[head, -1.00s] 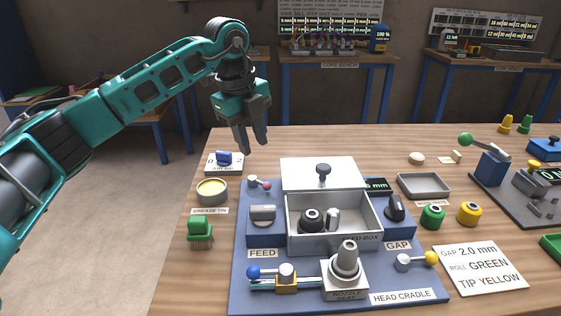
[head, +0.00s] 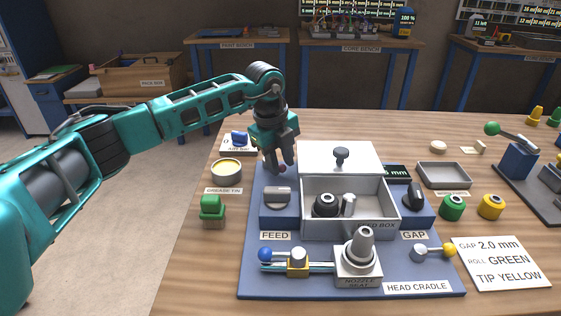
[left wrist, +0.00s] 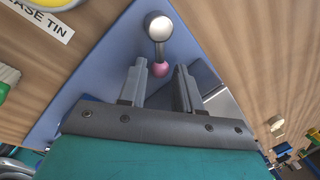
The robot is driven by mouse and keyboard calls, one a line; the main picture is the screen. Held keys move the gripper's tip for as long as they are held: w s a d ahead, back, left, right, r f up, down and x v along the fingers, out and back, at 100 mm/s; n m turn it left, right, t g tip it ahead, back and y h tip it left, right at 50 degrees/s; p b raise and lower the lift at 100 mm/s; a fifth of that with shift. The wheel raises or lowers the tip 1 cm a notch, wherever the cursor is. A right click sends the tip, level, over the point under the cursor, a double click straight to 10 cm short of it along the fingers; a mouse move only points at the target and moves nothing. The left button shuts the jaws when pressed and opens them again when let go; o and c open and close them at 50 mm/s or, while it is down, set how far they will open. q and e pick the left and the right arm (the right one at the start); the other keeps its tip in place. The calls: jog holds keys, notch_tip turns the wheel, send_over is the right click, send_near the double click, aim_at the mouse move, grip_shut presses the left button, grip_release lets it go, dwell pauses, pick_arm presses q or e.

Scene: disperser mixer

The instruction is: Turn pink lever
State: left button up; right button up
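The pink lever has a grey metal pivot and a short arm ending in a pink ball (left wrist: 160,69). It stands at the back left of the blue machine base, and in the head view its pink ball (head: 283,169) just shows by my fingers. My left gripper (head: 278,166) points down over it. In the left wrist view my left gripper (left wrist: 160,78) is open, with the pink ball in line with the gap between the fingertips. I cannot tell whether either finger touches it. My right gripper is not in view.
The feed box (head: 350,208) with its lid plate (head: 338,157) is just right of my gripper. The FEED knob (head: 277,196) is in front. A grease tin (head: 226,172) and a green brush (head: 212,208) stand left. The wood between them and the base is clear.

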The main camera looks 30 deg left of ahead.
pick_arm(q)
jog(key=shift+f, duration=0.2)
grip_shut()
